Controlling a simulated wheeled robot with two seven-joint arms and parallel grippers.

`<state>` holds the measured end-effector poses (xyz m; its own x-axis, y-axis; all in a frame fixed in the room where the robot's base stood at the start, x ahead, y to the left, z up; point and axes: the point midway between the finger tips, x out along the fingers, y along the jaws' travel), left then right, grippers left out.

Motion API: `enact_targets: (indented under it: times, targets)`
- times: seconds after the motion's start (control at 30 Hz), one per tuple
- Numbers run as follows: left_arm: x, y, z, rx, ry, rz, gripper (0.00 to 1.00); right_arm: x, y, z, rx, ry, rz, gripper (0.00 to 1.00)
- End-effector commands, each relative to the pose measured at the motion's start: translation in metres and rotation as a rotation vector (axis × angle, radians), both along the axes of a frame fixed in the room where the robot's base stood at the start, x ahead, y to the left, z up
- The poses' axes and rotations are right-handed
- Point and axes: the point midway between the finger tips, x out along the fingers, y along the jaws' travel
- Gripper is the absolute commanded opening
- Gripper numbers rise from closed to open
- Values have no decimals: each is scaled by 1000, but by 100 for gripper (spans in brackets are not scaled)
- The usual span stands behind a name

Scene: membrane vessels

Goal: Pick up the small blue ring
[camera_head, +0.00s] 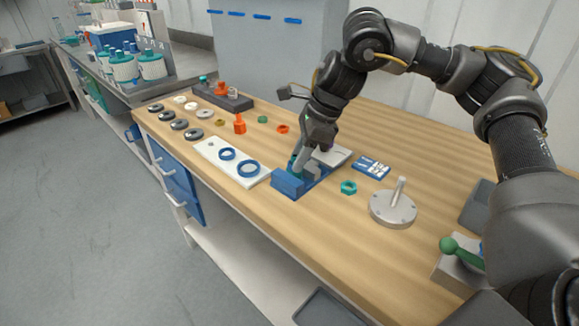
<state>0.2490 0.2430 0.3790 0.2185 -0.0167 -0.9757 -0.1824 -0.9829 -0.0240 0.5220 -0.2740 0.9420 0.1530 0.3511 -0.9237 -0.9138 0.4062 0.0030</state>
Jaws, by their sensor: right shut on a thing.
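Two blue rings lie flat on a white plate (210,150) at the middle left of the bench. The small blue ring (227,154) is farther back and left, and the larger blue ring (248,168) is nearer the front. My right gripper (298,163) is to the right of both rings, apart from them, low at a blue fixture (288,183). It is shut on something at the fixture. A bit of teal shows by its fingertips, but the held thing is mostly hidden and I cannot tell what it is. My left gripper is not in view.
Grey rings (180,124), an orange part (239,124) and a dark block (222,96) sit to the left. A blue-and-white card (371,167), a teal nut (348,187) and a round metal base with a post (393,207) sit to the right.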

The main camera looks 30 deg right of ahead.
Motion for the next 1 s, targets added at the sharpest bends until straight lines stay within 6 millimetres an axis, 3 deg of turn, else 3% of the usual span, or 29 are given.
enact_targets:
  times: [0.37,0.53,0.7,1.0]
  targets:
    - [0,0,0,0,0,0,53,0,0,1,0,0,0,8]
    - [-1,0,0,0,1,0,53,0,0,11,-1,-1,1,8]
    - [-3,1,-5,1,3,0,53,0,1,35,1,-3,2,8]
    - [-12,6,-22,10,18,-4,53,-46,18,93,-2,-6,4,8]
